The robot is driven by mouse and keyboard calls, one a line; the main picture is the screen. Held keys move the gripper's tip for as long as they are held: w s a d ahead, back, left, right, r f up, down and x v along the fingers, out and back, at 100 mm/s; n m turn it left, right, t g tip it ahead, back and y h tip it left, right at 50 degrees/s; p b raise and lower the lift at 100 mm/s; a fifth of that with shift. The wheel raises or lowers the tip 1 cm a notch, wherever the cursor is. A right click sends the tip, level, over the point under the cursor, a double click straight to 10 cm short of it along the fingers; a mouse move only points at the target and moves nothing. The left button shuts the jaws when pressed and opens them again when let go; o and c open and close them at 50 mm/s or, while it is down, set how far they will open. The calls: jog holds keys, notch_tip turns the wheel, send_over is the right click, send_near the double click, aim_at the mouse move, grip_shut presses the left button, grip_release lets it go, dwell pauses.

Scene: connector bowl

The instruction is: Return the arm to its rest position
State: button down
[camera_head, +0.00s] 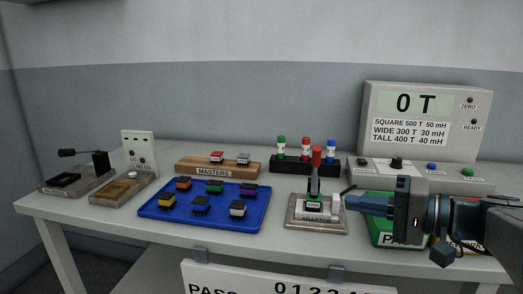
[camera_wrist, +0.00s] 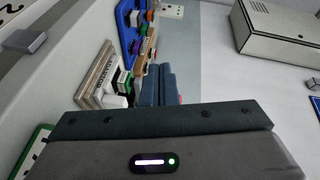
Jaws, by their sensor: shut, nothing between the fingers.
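My gripper (camera_head: 352,202) is at the right of the bench in the head view, pointing left. It is shut and empty, just right of the fixture (camera_head: 317,225) with the red-topped lever (camera_head: 316,157). In the wrist view the shut fingers (camera_wrist: 158,85) show in the middle, with the fixture (camera_wrist: 98,75) to their left. A green-topped piece sits in the fixture. My arm covers part of the green tray (camera_head: 382,236) behind and below it.
A blue tray (camera_head: 187,222) holds several coloured connectors. Behind it are the wooden MASTERS block (camera_head: 190,170) and a black rack (camera_head: 290,169) with green, red and blue topped bottles. A meter box (camera_head: 370,100) reading 0 T stands at back right. A sign (camera_head: 230,275) hangs in front.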

jog(key=s+a+g+h+p, duration=0.6)
jog(key=s+h+p, duration=0.1)
jog(key=p, duration=0.6)
jog(key=s+d+r+n+h+p, duration=0.3)
jog(key=h+p, duration=0.4)
jog(key=p, duration=0.4)
jog(key=shift+s+r+n, duration=0.25)
jog(key=shift+r+n, duration=0.15)
jog(key=shift+r, duration=0.25)
